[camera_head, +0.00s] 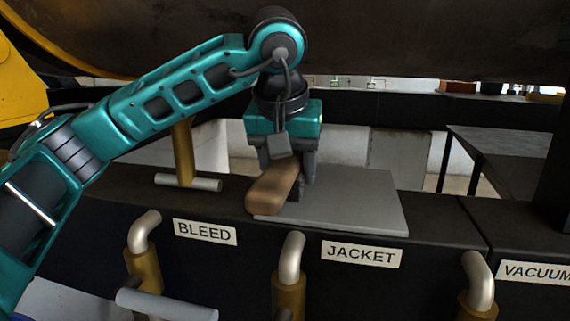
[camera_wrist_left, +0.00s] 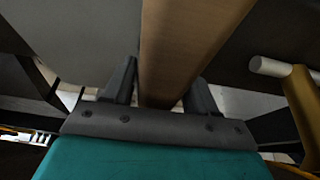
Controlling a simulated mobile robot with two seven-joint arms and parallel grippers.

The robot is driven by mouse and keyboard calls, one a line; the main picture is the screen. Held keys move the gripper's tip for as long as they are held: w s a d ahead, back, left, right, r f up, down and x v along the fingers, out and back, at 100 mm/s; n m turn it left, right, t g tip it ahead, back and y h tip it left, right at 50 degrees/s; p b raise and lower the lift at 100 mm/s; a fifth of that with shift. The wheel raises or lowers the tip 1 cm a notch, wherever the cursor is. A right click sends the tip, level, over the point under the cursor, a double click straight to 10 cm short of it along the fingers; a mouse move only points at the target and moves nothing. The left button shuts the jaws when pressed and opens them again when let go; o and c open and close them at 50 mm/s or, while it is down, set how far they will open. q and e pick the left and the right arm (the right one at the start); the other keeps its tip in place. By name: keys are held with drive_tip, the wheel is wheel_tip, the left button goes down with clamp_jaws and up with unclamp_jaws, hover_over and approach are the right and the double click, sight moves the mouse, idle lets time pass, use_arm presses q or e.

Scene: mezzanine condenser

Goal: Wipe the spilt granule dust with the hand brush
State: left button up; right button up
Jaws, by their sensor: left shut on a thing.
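The hand brush (camera_head: 272,190) shows a brown wooden body in the head view, lying over the left part of a grey plate. My left gripper (camera_head: 289,178) points down and is shut on the brush. In the left wrist view, the brush (camera_wrist_left: 185,45) runs up between the two fingers of my left gripper (camera_wrist_left: 160,85). The brush's underside is hidden, so I cannot tell if it touches the plate. The grey plate (camera_head: 360,200) lies flat on the dark ledge. I cannot make out any granule dust on its visible part. My right gripper is not in view.
Signs BLEED (camera_head: 205,232), JACKET (camera_head: 361,254) and VACUUM (camera_head: 535,272) mark the ledge front. Brass valves with pale handles stand near them, one upright valve (camera_head: 183,155) left of my gripper. A large dark vessel (camera_head: 420,35) hangs above. A dark table (camera_head: 515,155) stands back right.

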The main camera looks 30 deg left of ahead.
use_arm(q)
drive_tip(key=shift+w+d+p, duration=0.25)
drive_tip(key=shift+d, duration=0.65)
drive_tip(key=shift+w+d+p, duration=0.2)
drive_tip(key=shift+d+p, duration=0.1)
drive_tip(key=shift+d, duration=0.55)
drive_tip(key=shift+w+d+p, duration=0.25)
drive_tip(key=shift+d, duration=0.65)
drive_tip(key=shift+w+d+f, duration=0.1)
drive_tip(key=shift+w+d, duration=0.1)
drive_tip(key=shift+d, duration=0.6)
drive_tip(key=shift+w+d+r, duration=0.1)
drive_tip(key=shift+w+d, duration=0.1)
drive_tip(key=shift+d, duration=0.65)
drive_tip(key=shift+w+d+f, duration=0.1)
drive_tip(key=shift+w+d, duration=0.1)
drive_tip(key=shift+d, duration=0.6)
